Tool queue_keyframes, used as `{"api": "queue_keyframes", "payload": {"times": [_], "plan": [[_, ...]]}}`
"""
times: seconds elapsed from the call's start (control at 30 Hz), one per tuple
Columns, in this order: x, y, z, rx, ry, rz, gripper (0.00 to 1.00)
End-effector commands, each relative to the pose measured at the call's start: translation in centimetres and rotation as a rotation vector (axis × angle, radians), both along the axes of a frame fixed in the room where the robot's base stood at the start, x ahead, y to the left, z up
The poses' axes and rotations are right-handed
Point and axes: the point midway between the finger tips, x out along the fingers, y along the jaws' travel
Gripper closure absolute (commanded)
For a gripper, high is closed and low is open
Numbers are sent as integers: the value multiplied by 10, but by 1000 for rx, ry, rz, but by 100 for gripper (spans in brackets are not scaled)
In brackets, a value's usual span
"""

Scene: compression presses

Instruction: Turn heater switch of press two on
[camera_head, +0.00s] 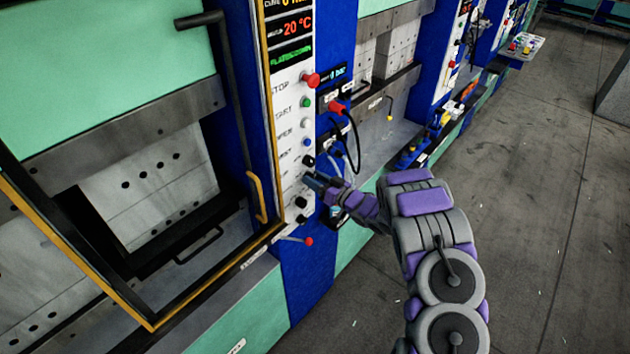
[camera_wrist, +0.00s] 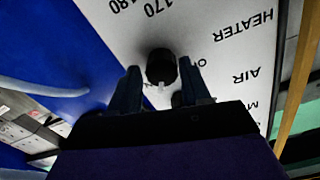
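The heater switch (camera_wrist: 161,68) is a round black knob on a white panel, below an upside-down HEATER label in the wrist view. A small pale mark shows at its lower edge. My gripper (camera_head: 313,181) is at the lower part of the nearest press's control panel (camera_head: 292,120). In the wrist view, its two dark fingers are apart, one on each side of the knob, with a gap visible at the left finger. I cannot tell whether the right finger touches. In the head view the gripper hides this knob. The display (camera_head: 290,25) reads 20 °C.
Other black knobs (camera_head: 300,202) and a red-tipped lever (camera_head: 309,241) sit close below my gripper. A red button (camera_head: 311,80) is higher up. Cables (camera_head: 352,140) hang right of the panel. A yellow-edged door frame (camera_head: 262,197) is at left.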

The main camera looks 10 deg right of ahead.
Motion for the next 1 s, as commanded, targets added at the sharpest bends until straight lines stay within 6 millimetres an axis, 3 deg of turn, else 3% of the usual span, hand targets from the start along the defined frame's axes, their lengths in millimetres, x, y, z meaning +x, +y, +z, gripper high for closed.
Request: {"api": "queue_keyframes", "payload": {"times": [0.13,0.47,0.67,1.0], "plan": [[-1,1,0,0,1,1,40],[-6,-3,-1,-2,2,2,40],[-31,-23,-3,-2,7,-2,40],[-92,-68,-3,0,4,-1,40]]}}
